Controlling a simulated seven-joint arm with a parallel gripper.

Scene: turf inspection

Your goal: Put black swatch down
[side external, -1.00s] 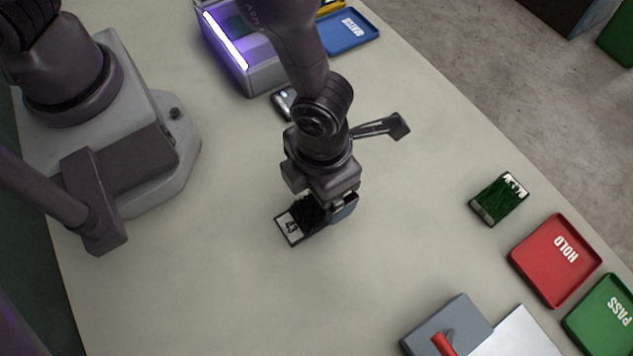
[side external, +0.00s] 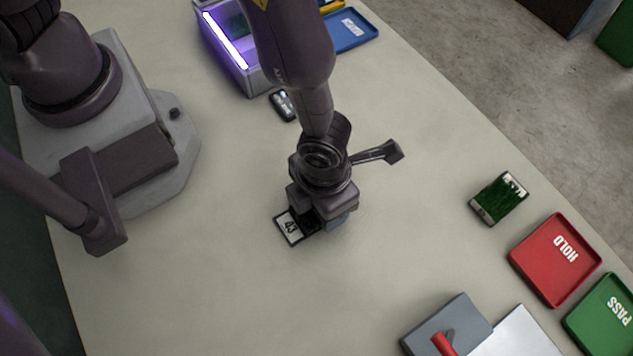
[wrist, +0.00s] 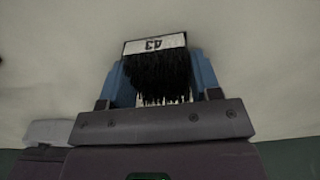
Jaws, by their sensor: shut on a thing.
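The black swatch (side external: 290,228) shows its white label end, marked with dark characters, at the middle of the side view. The rest of it is hidden under my gripper (side external: 324,222). In the wrist view the swatch (wrist: 158,78) sits between the two blue fingers of my gripper (wrist: 160,72), with black pile hanging below the white label strip. The fingers are shut on its sides. The swatch is at or very close to the pale table; I cannot tell whether it touches.
A green swatch (side external: 499,199) lies at the right, near the red HOLD tray (side external: 540,275) and green PASS tray (side external: 590,325). A grey block with a red handle (side external: 443,343) stands at the front. A lit box (side external: 240,60) and blue tray (side external: 352,40) are at the back. Bare table surrounds my gripper.

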